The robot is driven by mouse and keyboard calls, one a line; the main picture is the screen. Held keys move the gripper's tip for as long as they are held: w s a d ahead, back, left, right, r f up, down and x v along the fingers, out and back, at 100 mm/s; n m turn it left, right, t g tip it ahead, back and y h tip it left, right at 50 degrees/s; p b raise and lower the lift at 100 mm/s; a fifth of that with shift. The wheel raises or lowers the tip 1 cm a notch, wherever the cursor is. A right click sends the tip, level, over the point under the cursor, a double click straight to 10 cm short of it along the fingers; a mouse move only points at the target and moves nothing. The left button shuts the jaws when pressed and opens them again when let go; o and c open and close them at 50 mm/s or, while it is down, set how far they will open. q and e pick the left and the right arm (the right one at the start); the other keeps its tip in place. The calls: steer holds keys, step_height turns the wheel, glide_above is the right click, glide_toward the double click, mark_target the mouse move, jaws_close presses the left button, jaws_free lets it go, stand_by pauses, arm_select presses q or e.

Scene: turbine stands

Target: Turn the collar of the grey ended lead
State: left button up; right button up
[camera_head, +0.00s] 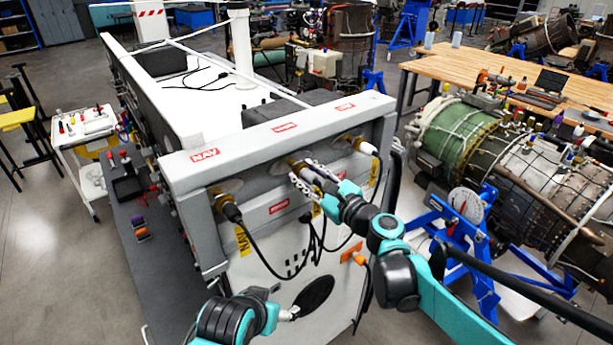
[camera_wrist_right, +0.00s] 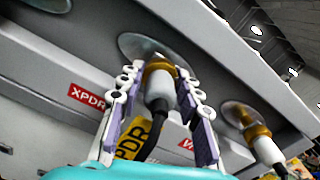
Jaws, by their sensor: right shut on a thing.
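The grey ended lead (camera_wrist_right: 159,90) is plugged into the middle socket of the grey panel, and a yellow XPDR tag (camera_wrist_right: 138,137) hangs by its black cable. Its brass collar (camera_wrist_right: 160,68) sits against the round socket plate. My right gripper (camera_head: 302,170) is shut on the collar, with one finger on each side; it also shows in the right wrist view (camera_wrist_right: 158,78). In the head view the gripper hides most of the plug. My left gripper (camera_head: 287,300) is low in front of the panel, empty, with its fingers apart.
A black ended lead (camera_head: 230,211) is in the left socket and a white ended lead (camera_head: 368,148) in the right one. Loose black cables (camera_head: 315,232) hang below the sockets. A blue turbine stand (camera_head: 480,235) is to the right. Grey floor (camera_head: 60,270) is clear at left.

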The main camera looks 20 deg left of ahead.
steer(key=n+b, duration=0.1)
steer(key=n, duration=0.4)
steer(key=shift+f, duration=0.1)
steer(key=n, duration=0.5)
steer(key=shift+b, duration=0.35)
steer(key=shift+n, duration=0.4)
steer(key=o, duration=1.2)
steer(key=v, duration=1.2)
steer(key=shift+s, duration=0.1)
